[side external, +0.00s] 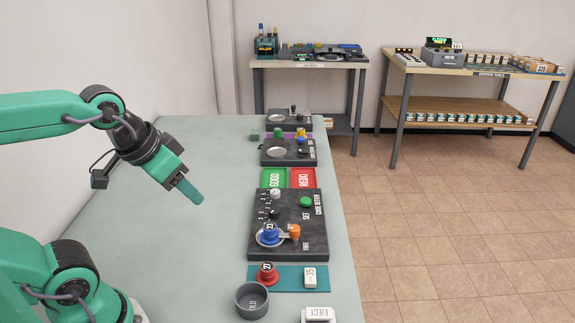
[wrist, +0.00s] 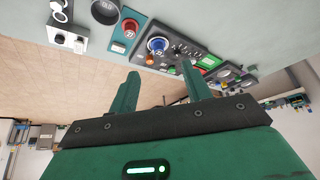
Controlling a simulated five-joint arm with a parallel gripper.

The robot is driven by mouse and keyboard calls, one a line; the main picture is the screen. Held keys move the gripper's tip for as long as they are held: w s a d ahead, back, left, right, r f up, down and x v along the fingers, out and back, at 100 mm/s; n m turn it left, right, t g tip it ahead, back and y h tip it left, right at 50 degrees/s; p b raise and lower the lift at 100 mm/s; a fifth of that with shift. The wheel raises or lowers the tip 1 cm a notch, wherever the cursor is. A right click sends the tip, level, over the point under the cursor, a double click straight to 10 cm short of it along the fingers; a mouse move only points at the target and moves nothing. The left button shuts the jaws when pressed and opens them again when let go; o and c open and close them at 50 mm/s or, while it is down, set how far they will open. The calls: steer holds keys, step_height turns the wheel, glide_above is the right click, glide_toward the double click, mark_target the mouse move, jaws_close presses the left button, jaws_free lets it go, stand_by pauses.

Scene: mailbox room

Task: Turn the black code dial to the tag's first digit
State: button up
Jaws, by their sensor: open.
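A blue piece (side external: 270,230), with a number tag that seems to read 23, stands on a round silver plate at the board's near end. The dial's setting is too small to read.
An orange lever (side external: 294,232) and green button (side external: 306,202) are on the board. A red piece (side external: 267,272) and white tag (side external: 309,277) are on a teal mat. A grey cup (side external: 251,300) and EJECT box (side external: 318,315) stand nearer. The table's left side is clear.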

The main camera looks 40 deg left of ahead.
steer(key=w+n+g, duration=0.1)
steer(key=w+g, duration=0.1)
steer(key=w, duration=0.5)
steer(key=n+g, duration=0.3)
steer(key=g, duration=0.1)
glide_toward(274, 210)
steer(key=shift+s+f, duration=0.15)
steer(key=shift+s, duration=0.2)
steer(key=shift+w+f+n, duration=0.15)
steer(key=shift+f+n, duration=0.05)
steer(key=shift+n, duration=0.1)
steer(key=shift+f, duration=0.2)
steer(key=shift+f, duration=3.7)
steer(key=c, duration=1)
